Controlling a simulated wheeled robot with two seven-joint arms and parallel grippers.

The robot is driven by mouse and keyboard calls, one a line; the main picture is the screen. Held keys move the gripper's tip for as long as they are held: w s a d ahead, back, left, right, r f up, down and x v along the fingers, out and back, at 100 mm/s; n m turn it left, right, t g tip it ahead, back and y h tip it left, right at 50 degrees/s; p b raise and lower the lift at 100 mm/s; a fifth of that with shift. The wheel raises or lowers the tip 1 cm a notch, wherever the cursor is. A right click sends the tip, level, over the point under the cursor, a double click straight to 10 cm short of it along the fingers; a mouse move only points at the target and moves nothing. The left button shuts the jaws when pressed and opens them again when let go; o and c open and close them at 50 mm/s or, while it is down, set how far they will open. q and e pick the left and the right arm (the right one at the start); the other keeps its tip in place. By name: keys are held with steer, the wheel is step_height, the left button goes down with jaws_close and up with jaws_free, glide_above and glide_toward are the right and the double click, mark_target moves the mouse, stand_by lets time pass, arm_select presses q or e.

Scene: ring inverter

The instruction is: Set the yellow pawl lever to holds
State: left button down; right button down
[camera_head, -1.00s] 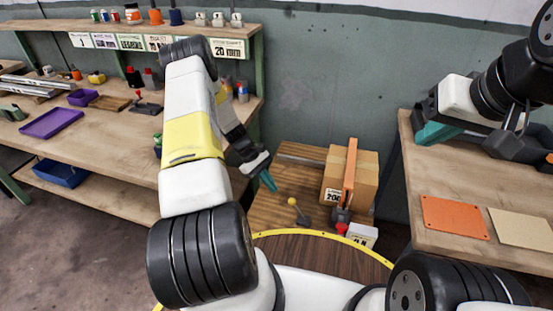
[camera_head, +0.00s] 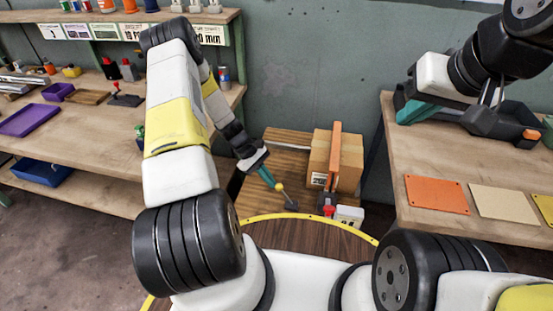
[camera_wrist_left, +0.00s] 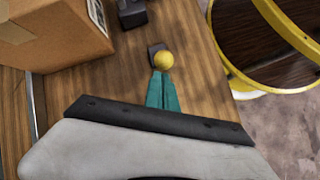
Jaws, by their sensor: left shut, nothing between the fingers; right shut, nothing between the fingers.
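The yellow pawl lever shows as a yellow ball knob (camera_head: 279,186) on a small dark base (camera_head: 291,206) on the low wooden table. My left gripper (camera_head: 267,178) is shut and empty, with its teal fingertips right at the knob. In the left wrist view the knob (camera_wrist_left: 163,61) lies just past the tips of the shut left fingers (camera_wrist_left: 162,90); I cannot tell whether they touch it. The dark base (camera_wrist_left: 155,48) is partly hidden behind the knob. My right gripper (camera_head: 402,112) is over the right bench, shut, its fingers partly hidden.
A cardboard box (camera_head: 349,160) with an orange upright bar (camera_head: 334,155) stands right of the lever. A red knob (camera_head: 328,210) and a white labelled block (camera_head: 349,215) sit near the yellow-rimmed round edge (camera_head: 290,216). Orange and tan plates (camera_head: 436,194) lie on the right bench.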

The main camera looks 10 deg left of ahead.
arm_select(q)
steer(key=d+r+y, duration=0.2)
steer(key=d+y, duration=0.7)
steer(key=d, duration=0.4)
steer(key=shift+s+d+r+n+y, duration=0.25)
steer(key=shift+s+d+n+y, duration=0.05)
steer(key=shift+d+y, duration=0.1)
stand_by(0.3)
stand_by(0.3)
steer(key=w+r, duration=0.3)
steer(key=r, duration=0.8)
steer(key=shift+w+d+r, duration=0.2)
steer(key=shift+d+r, duration=0.05)
steer(key=shift+d, duration=0.2)
